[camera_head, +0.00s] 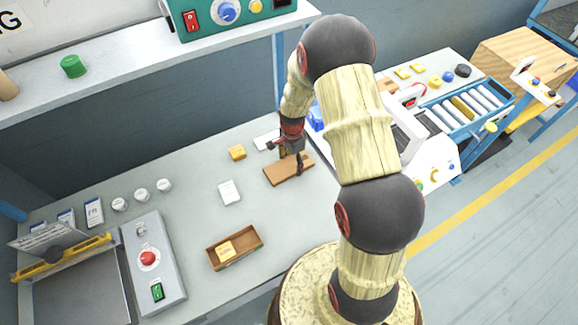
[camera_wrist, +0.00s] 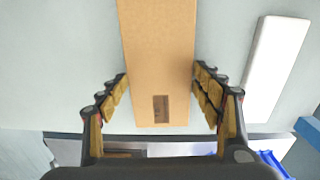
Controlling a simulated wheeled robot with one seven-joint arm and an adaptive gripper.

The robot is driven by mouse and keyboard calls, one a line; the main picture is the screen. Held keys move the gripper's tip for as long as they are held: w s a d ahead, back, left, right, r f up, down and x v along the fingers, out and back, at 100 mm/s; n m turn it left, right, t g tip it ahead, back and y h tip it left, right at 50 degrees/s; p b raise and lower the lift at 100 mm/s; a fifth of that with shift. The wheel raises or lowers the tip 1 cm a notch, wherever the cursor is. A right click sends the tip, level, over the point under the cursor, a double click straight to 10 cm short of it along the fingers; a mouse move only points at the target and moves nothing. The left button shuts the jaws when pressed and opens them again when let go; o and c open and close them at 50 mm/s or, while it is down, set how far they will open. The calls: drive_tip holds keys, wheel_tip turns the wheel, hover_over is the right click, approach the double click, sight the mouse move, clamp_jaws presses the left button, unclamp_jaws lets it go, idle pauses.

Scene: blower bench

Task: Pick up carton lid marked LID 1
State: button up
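A flat brown cardboard piece (camera_head: 284,171), which looks like the carton lid, lies on the grey bench under my gripper (camera_head: 291,150). In the wrist view the brown cardboard (camera_wrist: 157,40) runs between the fingers of my gripper (camera_wrist: 160,78). A small dark printed mark shows near its lower end, too small to read. The fingers are spread, one on each side of the cardboard, with a narrow gap at each edge. No grip on it shows. In the head view my arm and gripper hide part of the area around it.
An open brown carton (camera_head: 213,257) with a yellow block stands on the bench nearer the front. A white box (camera_head: 229,192), a yellow block (camera_head: 237,152) and a control box (camera_head: 155,262) are to the left. A white slab (camera_wrist: 276,66) lies right of the cardboard.

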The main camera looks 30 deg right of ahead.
drive_tip(key=c, duration=0.6)
drive_tip(key=shift+c, duration=0.3)
drive_tip(key=shift+r, duration=0.1)
